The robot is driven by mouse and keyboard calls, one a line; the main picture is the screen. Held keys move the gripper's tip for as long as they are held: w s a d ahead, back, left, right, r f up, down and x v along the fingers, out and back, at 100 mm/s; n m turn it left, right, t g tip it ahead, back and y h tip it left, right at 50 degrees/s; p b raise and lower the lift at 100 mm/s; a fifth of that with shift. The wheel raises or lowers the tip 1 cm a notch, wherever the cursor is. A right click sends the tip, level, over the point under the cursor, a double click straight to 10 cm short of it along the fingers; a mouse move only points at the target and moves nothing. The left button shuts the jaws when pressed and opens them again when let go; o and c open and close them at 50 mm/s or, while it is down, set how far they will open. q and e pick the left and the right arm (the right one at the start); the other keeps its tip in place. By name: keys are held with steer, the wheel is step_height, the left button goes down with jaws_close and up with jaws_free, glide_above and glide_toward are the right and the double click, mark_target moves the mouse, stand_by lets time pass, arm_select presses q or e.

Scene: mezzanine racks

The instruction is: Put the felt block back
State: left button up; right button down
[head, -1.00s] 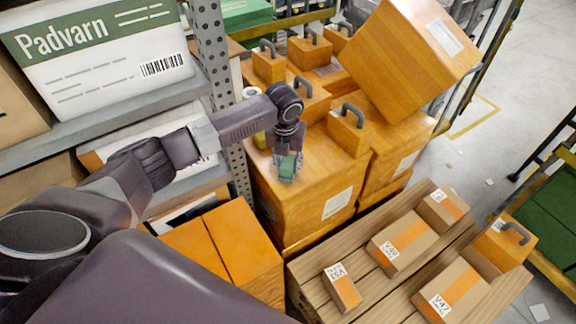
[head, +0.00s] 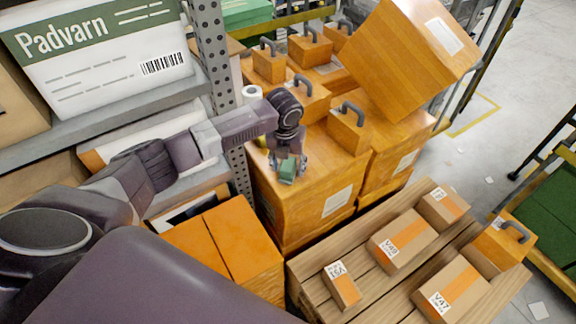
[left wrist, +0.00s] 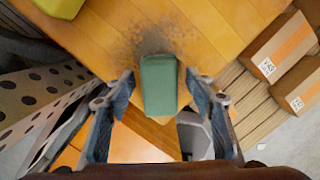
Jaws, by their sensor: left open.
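The felt block, a small green block (head: 287,171), sits at my left gripper (head: 288,168) over the top of a large orange wooden box (head: 318,184). In the left wrist view the green block (left wrist: 159,86) lies between the two fingers of my left gripper (left wrist: 158,88). The fingers are open, with gaps on both sides of the block. A dark smudge (left wrist: 150,42) marks the orange surface just beyond the block. The block's lower end is close to the box's near edge. My right gripper is not in view.
A perforated rack post (head: 212,62) stands just left of the gripper. Several orange cases with handles (head: 348,130) and a tilted large box (head: 405,60) stand behind. A pallet (head: 375,290) with cardboard boxes is at the lower right. A yellow-green item (left wrist: 58,8) lies near the block.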

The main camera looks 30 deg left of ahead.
mark_target(286, 168)
arm_select(q)
step_height(286, 168, up, 12)
steer(key=s+b, duration=0.1)
steer(key=shift+s+d, duration=0.2)
steer(key=shift+s, duration=0.15)
stand_by(0.4)
